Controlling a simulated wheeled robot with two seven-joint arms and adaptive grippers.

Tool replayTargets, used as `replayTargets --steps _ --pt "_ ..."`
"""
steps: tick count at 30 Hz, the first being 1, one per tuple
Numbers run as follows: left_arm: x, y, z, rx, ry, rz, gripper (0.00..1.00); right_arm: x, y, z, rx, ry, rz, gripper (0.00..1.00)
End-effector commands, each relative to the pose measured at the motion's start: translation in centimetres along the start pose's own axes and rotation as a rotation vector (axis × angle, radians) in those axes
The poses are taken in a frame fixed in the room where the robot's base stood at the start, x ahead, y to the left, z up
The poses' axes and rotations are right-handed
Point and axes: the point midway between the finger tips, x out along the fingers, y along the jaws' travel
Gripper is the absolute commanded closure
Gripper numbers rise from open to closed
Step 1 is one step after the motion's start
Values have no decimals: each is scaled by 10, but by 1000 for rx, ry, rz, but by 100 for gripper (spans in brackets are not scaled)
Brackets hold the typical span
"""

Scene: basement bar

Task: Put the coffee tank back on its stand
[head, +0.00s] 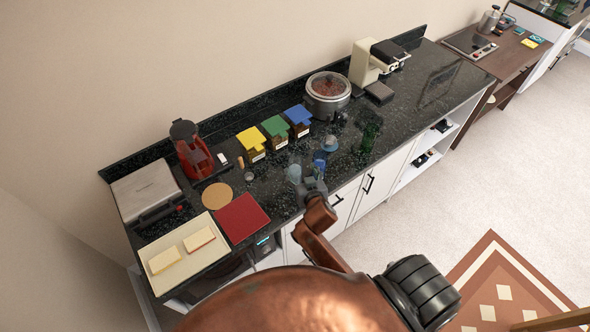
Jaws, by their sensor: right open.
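A red appliance with a dark top (191,150) stands near the wall at the left of the black counter; I cannot tell whether this is the coffee tank on its stand. A clear glass vessel (294,173) stands near the counter's front edge, just left of my right gripper (316,179). The right gripper is small in view and open, over the front edge of the counter. A blue item (320,159) is just beyond it; I cannot tell whether they touch. My left gripper is out of view.
Yellow (251,138), green (274,126) and blue (298,115) lidded boxes stand behind. A round pot (328,91) and a cream machine (364,67) are farther right. A green glass (370,134) stands near the front edge. Boards (242,217) lie at left.

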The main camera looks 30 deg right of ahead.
Motion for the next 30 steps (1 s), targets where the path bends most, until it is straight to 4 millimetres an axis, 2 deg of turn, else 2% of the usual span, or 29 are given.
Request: replayTargets --steps 3,11,19,28,30 --pt "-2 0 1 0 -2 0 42 8 -3 -11 7 22 -2 37" --pt "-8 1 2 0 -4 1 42 35 -4 -12 7 22 -3 37" --pt "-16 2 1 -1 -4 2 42 71 -5 -13 6 20 -2 37" --pt "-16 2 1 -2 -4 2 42 77 -5 -12 8 21 -3 37" --pt "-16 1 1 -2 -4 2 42 77 -5 -12 8 21 -3 40"
